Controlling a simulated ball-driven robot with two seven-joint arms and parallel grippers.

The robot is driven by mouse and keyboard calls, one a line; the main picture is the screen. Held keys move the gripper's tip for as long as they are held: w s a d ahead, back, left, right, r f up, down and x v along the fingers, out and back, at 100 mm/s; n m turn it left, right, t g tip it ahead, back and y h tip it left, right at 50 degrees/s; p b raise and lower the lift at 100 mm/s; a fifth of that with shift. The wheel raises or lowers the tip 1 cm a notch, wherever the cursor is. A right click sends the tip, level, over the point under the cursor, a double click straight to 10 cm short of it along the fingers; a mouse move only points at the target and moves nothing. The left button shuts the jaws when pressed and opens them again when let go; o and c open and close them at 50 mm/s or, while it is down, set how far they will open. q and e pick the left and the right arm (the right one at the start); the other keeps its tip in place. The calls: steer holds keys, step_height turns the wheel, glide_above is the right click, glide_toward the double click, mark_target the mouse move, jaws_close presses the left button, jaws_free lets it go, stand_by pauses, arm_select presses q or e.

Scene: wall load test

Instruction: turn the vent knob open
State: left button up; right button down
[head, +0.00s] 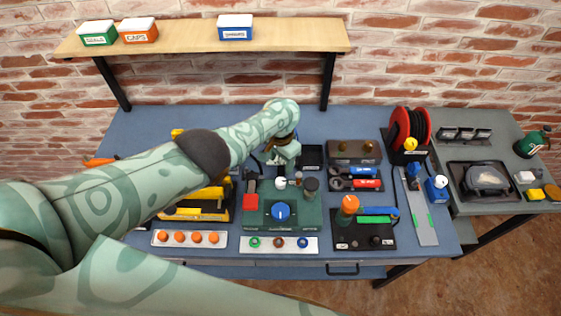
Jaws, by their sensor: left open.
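A dark green box (262,221) stands near the front middle of the blue bench. A round blue knob (281,211) with a pale mark sits on its front part; no readable label tells me whether this is the vent knob. A small white knob (281,183) and a dark cylindrical knob (310,184) stand behind it on the box. My left gripper (279,163) hangs from above behind the box, open and apart from the blue knob. The wrist hides part of its fingers. My right gripper is not in view.
A wooden shelf (190,38) with labelled boxes hangs above. The bench's back left is clear.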

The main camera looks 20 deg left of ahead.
arm_select(q)
step_height(320, 180, up, 5)
steer(key=p, duration=0.2)
steer(key=shift+f+p, duration=0.2)
steer(key=shift+p, duration=0.2)
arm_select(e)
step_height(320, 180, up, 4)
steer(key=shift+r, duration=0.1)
arm_select(q)
steer(key=shift+f, duration=0.1)
